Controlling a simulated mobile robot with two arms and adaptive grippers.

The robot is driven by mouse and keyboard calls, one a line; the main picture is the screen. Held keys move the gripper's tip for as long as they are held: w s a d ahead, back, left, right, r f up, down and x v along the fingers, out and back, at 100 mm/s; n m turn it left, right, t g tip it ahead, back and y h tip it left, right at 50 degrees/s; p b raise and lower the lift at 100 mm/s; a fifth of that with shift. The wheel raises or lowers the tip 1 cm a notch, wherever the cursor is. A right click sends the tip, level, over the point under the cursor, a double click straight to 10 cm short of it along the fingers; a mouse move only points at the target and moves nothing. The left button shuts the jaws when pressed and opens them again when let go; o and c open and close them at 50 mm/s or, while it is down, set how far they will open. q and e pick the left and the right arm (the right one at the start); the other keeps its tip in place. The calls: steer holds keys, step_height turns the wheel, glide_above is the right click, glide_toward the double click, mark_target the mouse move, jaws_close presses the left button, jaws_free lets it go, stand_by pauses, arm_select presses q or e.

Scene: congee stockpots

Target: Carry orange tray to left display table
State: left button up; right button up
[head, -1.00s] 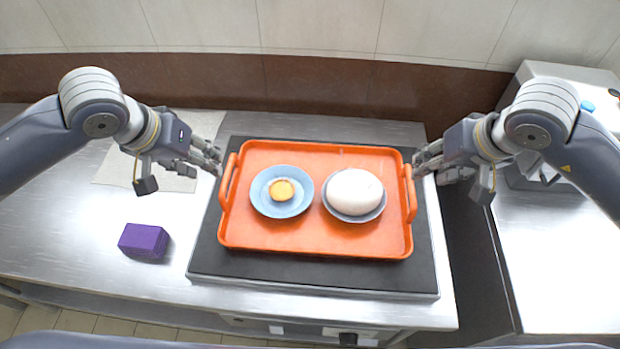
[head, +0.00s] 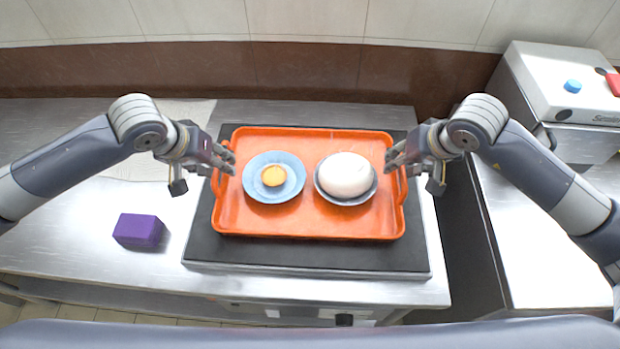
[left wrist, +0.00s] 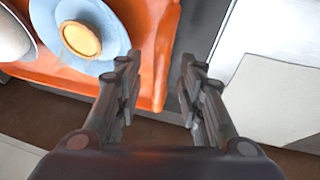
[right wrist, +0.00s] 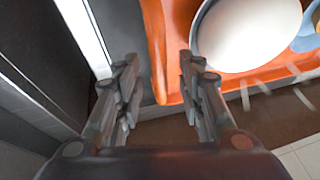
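The orange tray (head: 310,222) lies flat on a dark slab. On it are a blue plate (head: 253,187) with a small yellow-orange item (head: 273,176) and a blue dish with a large white rounded item (head: 346,175). My left gripper (head: 226,158) is open at the tray's left handle; in the left wrist view the tray's edge (left wrist: 160,50) shows between its spread fingers. My right gripper (head: 393,160) is open at the right handle; in the right wrist view the tray's edge (right wrist: 156,50) lies between its fingers. Neither grips the tray. No left display table can be identified.
The dark slab (head: 300,258) rests on a steel counter (head: 85,235). A purple block (head: 139,230) lies left of it. A white machine with a blue knob (head: 572,86) stands at the back right. A brown-based wall (head: 300,75) is behind. A dark gap separates the right counter (head: 545,250).

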arm_select(q)
steer(key=shift+w+d+f, duration=0.1)
steer(key=shift+w+f, duration=0.15)
steer(key=shift+f, duration=0.35)
arm_select(e)
steer(key=shift+w+a+f, duration=0.15)
steer(key=shift+w+f, duration=0.1)
steer(key=shift+f, duration=0.3)
arm_select(q)
steer(key=shift+s, duration=0.1)
jaws_close()
arm_select(e)
jaws_close()
arm_select(q)
steer(key=shift+r, duration=0.3)
arm_select(e)
steer(key=shift+w+r, duration=0.1)
steer(key=shift+r, duration=0.2)
